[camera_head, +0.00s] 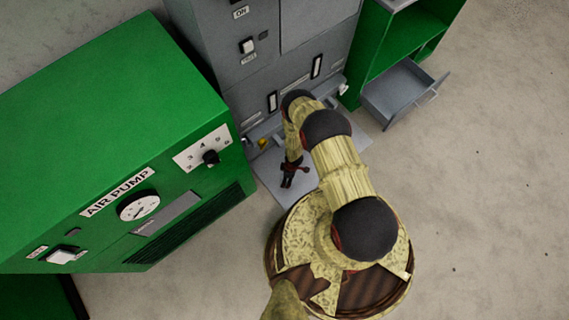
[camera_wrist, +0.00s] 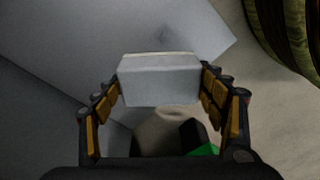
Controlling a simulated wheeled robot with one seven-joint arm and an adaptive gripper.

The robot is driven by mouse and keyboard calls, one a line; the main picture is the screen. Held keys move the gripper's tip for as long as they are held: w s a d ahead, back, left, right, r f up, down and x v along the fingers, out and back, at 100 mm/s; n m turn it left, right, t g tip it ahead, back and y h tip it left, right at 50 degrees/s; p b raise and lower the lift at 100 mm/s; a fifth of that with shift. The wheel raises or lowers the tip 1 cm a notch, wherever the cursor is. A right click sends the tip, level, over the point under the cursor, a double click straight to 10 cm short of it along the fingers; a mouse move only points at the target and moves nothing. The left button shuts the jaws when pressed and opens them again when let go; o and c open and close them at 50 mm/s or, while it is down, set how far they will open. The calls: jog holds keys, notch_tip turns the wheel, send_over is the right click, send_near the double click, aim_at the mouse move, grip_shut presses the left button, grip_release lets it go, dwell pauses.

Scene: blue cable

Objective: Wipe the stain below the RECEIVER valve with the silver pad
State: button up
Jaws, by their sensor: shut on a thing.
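My gripper (camera_wrist: 161,84) is shut on a pale silver-grey block, the silver pad (camera_wrist: 158,86), which sits between both fingers in the wrist view. In the head view my gripper (camera_head: 293,172) hangs low over a light grey plate (camera_head: 268,173) at the foot of the grey cabinet; the pad cannot be made out there. A faint dark smudge (camera_wrist: 164,37) shows on the pale surface beyond the pad; I cannot tell if it is the stain. No RECEIVER label is readable. A small yellow part (camera_head: 262,142) sits low by the cabinet, left of my arm.
A green AIR PUMP cabinet (camera_head: 110,130) with gauge and dial stands at the left. The grey cabinet (camera_head: 270,60) stands behind my arm. At the upper right, a green shelf (camera_head: 378,45) has an open grey drawer (camera_head: 400,92). The floor at the right is clear.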

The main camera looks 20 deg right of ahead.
jog(key=shift+w+d+f, duration=0.1)
jog(key=shift+d+f, duration=0.1)
jog(key=shift+f, duration=0.5)
jog(key=shift+f+b, duration=2.25)
jog(key=shift+f, duration=0.6)
jog(key=shift+f, duration=0.95)
jog(key=s+p, duration=0.1)
jog(key=s+d+p, duration=0.1)
jog(key=s+p, duration=0.1)
jog(key=shift+s+r, duration=0.2)
jog(key=shift+s, duration=0.05)
jog(key=shift+s+d+p, duration=0.1)
jog(key=shift+s+p, duration=0.05)
jog(key=shift+p, duration=0.15)
jog(key=shift+f, duration=0.15)
jog(key=shift+f+b, duration=0.15)
jog(key=shift+b, duration=0.45)
